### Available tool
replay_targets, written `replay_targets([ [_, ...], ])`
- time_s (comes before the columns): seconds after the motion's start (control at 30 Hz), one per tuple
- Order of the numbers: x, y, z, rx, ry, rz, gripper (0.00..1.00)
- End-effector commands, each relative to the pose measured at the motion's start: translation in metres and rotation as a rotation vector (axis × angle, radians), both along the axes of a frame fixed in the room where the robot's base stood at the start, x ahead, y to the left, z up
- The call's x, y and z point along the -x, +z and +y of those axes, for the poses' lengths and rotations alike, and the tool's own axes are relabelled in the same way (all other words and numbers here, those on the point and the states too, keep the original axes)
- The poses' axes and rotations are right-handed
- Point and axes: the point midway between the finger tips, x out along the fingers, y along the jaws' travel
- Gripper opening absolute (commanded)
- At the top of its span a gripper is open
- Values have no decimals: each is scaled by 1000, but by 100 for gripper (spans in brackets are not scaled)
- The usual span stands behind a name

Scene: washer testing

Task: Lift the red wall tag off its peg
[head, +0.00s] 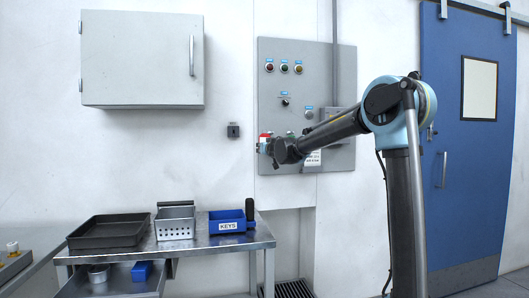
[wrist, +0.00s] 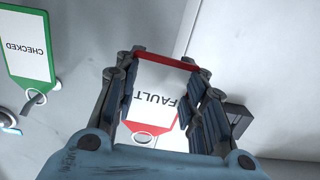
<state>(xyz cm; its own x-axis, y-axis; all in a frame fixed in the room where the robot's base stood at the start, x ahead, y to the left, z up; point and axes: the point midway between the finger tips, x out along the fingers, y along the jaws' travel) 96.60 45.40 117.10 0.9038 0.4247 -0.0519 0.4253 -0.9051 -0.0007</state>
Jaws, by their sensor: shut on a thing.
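The red-edged wall tag (wrist: 155,92), a white card reading FAULT upside down, sits between the fingers of my gripper (wrist: 166,68) in the wrist view. My gripper is shut on it. The tag's pale ring (wrist: 143,138) shows near my gripper's palm, and I see no peg through it. In the head view my gripper (head: 270,149) is in front of the panel's lower left edge, with the red tag (head: 264,136) at its tip. A green-edged tag (wrist: 29,48) reading CHECKED hangs by its ring on a peg (wrist: 34,103).
A grey control panel (head: 305,83) with knobs and lights is on the wall. A small dark wall box (head: 233,130) is left of it. A bench (head: 186,243) below holds a black tray (head: 107,231), a perforated basket (head: 175,222) and a blue KEYS bin (head: 228,222).

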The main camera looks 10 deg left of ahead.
Motion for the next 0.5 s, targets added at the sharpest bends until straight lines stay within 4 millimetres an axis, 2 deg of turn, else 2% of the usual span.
replay_targets([
  [0.5,-11,-1,-6,0,0,1,4],
])
